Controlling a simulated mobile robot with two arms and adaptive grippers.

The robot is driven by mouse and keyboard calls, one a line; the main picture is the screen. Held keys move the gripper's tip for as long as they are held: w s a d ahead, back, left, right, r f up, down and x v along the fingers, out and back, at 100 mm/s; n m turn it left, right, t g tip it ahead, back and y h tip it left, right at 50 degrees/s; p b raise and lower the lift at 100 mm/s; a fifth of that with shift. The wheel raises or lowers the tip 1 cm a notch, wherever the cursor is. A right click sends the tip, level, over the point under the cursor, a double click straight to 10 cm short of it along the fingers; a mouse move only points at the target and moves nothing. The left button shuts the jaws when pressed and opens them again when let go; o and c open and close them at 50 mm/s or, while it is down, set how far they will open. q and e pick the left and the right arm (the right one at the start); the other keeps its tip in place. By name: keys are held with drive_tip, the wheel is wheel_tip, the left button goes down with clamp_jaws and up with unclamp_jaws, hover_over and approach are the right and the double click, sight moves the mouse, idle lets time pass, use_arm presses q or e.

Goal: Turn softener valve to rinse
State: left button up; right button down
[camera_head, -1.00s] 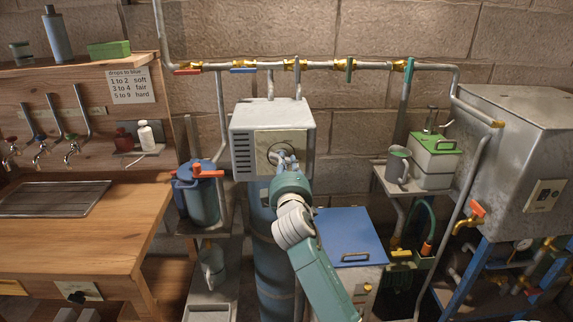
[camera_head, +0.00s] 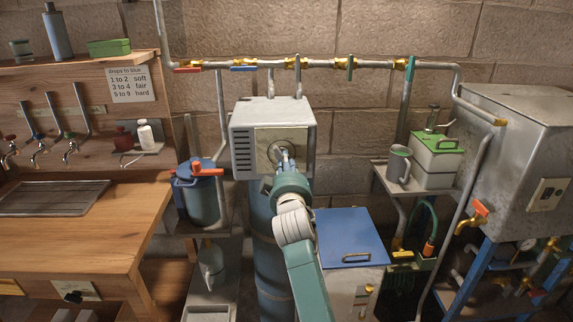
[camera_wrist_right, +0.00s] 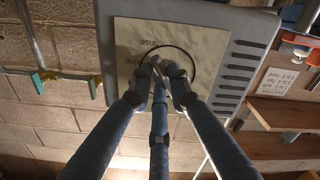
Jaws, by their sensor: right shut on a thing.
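The softener head (camera_head: 243,139) is a grey box on top of a blue cylinder (camera_head: 272,250), with a pale dial plate (camera_head: 264,158) on its front. My right gripper (camera_head: 285,156) reaches up to this plate and is shut on the valve knob, which its fingers mostly hide. In the right wrist view the fingers of my right gripper (camera_wrist_right: 161,72) close together at the dial's dark ring. The word "rinse" shows on the plate (camera_wrist_right: 135,35) above and left of the fingers, with another partly hidden word below it. My left gripper is not in view.
A pipe with several brass valves (camera_head: 295,63) runs along the brick wall above. A blue canister (camera_head: 199,195) with a red handle stands left of the softener. A blue-lidded box (camera_head: 348,232) is close to my right arm. A wooden bench (camera_head: 110,225) is at left.

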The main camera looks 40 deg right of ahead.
drive_tip(key=shift+f, duration=0.15)
drive_tip(key=c, duration=1.6)
unclamp_jaws()
drive_tip(key=v, duration=0.7)
drive_tip(key=shift+s+a, duration=0.15)
drive_tip(key=shift+s, duration=0.1)
